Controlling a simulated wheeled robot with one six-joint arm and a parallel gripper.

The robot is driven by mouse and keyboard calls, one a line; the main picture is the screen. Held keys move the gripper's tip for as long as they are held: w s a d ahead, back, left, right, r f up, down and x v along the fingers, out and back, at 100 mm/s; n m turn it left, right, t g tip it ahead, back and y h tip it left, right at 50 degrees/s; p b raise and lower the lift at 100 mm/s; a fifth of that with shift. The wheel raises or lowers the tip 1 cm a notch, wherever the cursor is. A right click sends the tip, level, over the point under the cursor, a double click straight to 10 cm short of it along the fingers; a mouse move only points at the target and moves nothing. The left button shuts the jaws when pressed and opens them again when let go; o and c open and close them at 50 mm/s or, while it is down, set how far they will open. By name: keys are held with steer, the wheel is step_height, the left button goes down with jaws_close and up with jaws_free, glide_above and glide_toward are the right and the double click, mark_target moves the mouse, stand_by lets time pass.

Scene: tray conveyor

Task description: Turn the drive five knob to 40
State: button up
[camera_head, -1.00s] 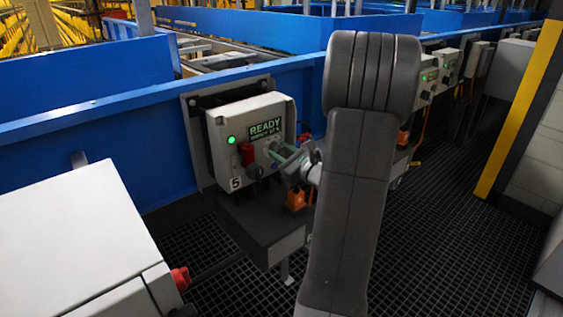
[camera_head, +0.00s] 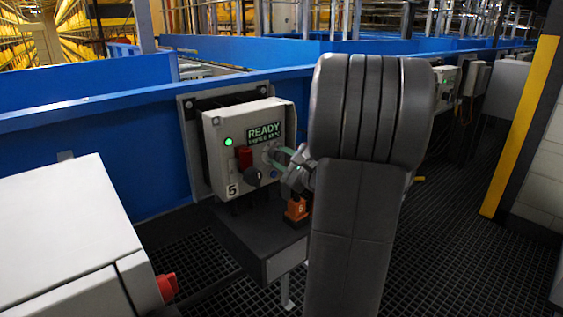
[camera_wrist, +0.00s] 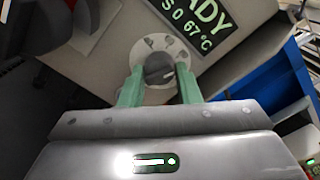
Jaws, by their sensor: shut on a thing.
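The drive five box (camera_head: 218,160) is a light grey control box on the blue conveyor side, with a "5" at its lower left. Its green display (camera_head: 264,132) reads READY, with a second line too small to read. In the wrist view the display (camera_wrist: 205,25) is cut off and shows "ADY" and "S 0 67°C". The dark round knob (camera_wrist: 158,69) sits on a pale dial with marks I cannot read. My gripper (camera_head: 273,153) is at the box front, its green fingers shut on the knob from both sides. In the head view my arm and gripper largely hide the knob.
A red switch (camera_head: 245,157) and a dark knob (camera_head: 252,177) are left of my gripper on the box. A white cabinet (camera_head: 60,225) stands at the near left, and a yellow-black post (camera_head: 522,125) at the right.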

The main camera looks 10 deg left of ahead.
steer(key=o, duration=0.9)
steer(key=shift+o, duration=0.2)
steer(key=shift+s+d, duration=0.1)
steer(key=p+v, duration=0.2)
steer(key=v, duration=1.1)
steer(key=shift+s+d, duration=0.2)
